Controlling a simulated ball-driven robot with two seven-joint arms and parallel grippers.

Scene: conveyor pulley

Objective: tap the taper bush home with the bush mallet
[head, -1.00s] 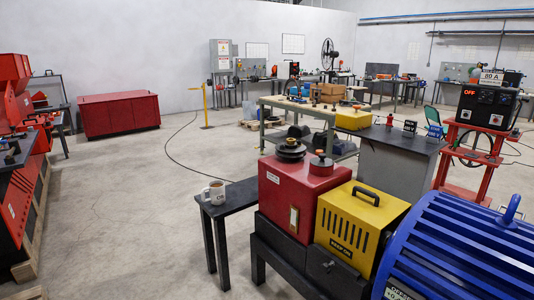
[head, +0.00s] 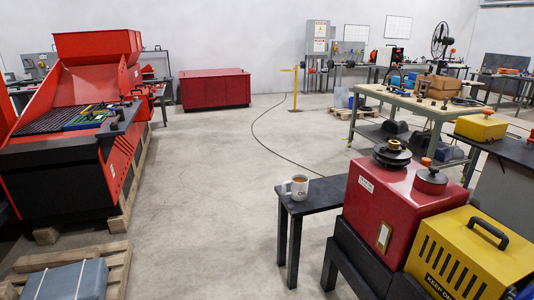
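A dark stepped pulley-like part (head: 391,158) with a brassy centre piece sits on top of the red machine housing (head: 378,205) at the right of the head view. I cannot tell whether that centre piece is the taper bush. Beside it is a round grey-and-red part (head: 430,181) with an orange knob on top. I cannot make out the bush mallet. Small objects lie on the green-framed workbench (head: 400,98) behind, too small to name. Neither of my grippers is in view.
A dark side table (head: 318,194) with a white mug (head: 297,187) stands left of the housing. A yellow guard (head: 470,255) is at the lower right. A large red machine (head: 75,120) and pallet (head: 115,262) are on the left. Grey floor between is clear, crossed by a cable (head: 262,139).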

